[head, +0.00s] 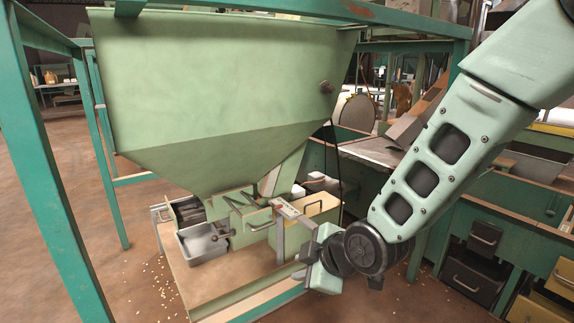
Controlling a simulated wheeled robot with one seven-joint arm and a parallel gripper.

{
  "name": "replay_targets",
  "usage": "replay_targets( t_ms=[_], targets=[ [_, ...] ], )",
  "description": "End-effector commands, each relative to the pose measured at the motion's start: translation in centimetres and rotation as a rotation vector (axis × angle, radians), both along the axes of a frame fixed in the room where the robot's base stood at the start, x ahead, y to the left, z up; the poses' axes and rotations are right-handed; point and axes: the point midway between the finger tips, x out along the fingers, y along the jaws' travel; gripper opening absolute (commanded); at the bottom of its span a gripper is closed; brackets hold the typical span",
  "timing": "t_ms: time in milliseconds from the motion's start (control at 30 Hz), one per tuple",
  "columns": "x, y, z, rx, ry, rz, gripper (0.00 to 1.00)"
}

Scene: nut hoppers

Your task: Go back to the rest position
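My gripper (300,266) is low in the middle of the head view, at the end of my pale green arm (430,170), which reaches down from the upper right. Its two fingers point left and look apart, with nothing seen between them. It is just right of the front of the hopper stand (215,290). A large green hopper (220,90) hangs above and left of it. A metal tray (203,243) sits under the hopper's outlet. A grey bracket-like part (281,240) stands just left of my gripper; I cannot tell if they touch.
A green frame post (45,170) stands at the left. A yellowish box (315,210) is behind my gripper. At the right is a green bench with dark drawers (470,280). Small nuts lie scattered on the brown floor (130,285), which is open at lower left.

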Motion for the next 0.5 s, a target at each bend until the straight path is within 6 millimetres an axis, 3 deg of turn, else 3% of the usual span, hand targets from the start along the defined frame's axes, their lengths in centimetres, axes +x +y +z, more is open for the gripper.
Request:
replay_targets(
  t_ms=[33, 200, 500],
  targets=[
    [-2.3, -0.5, 1.1, 0.006, 0.092, -0.051, 0.24],
    [-10.6, -3.5, 2.8, -0.021, 0.418, -0.280, 0.24],
    [-21.6, -9.2, 5.0, -0.139, 0.729, -0.646, 0.24]
  ],
)
